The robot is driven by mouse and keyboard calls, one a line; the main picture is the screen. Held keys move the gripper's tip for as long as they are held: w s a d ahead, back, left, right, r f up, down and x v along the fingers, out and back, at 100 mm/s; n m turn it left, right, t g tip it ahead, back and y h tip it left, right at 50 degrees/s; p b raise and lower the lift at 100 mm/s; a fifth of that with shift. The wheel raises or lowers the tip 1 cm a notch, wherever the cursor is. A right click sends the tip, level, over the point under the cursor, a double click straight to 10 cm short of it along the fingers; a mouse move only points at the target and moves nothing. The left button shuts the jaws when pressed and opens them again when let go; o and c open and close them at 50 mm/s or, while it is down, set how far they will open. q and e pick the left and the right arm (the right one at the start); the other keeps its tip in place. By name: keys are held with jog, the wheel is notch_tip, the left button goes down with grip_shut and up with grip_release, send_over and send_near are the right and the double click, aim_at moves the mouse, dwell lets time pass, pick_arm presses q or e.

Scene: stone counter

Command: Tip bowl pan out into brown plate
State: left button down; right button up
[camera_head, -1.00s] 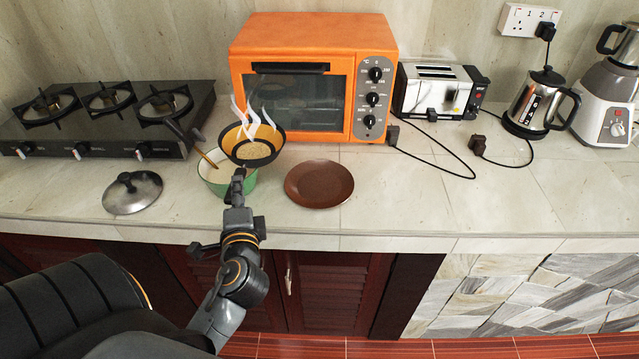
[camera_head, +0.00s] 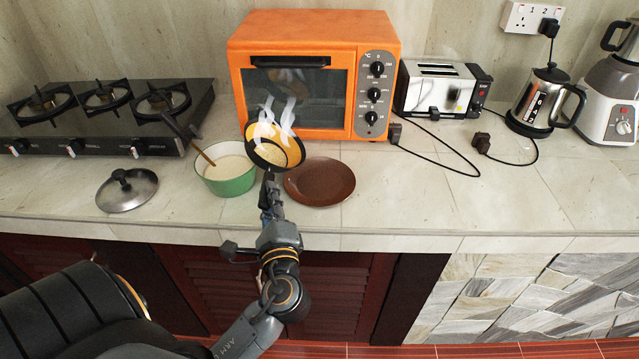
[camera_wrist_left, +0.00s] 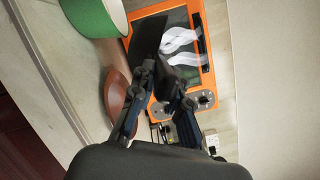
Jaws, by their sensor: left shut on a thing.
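The bowl pan (camera_head: 275,152) is dark outside and yellow inside, with pale food in it and white steam rising. My left gripper (camera_head: 269,181) is shut on it at its near side and holds it above the counter, between the green pot and the brown plate. In the left wrist view the gripper (camera_wrist_left: 160,85) has the dark pan (camera_wrist_left: 148,42) at its fingertips. The brown plate (camera_head: 325,188) lies flat on the counter, just right of the pan, with no food seen on it. It shows partly in the left wrist view (camera_wrist_left: 115,96). My right gripper is not in view.
A green pot (camera_head: 232,186) with a wooden spoon stands left of the pan. A metal lid (camera_head: 127,191) lies farther left. The orange oven (camera_head: 312,75) stands close behind.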

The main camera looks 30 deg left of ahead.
pick_arm(q)
jog(key=shift+w+d, duration=0.15)
jog(key=shift+d, duration=0.05)
jog(key=shift+w+d+f+m+t+b, duration=0.35)
jog(key=shift+d+f+m, duration=0.15)
jog(key=shift+f+m, duration=0.1)
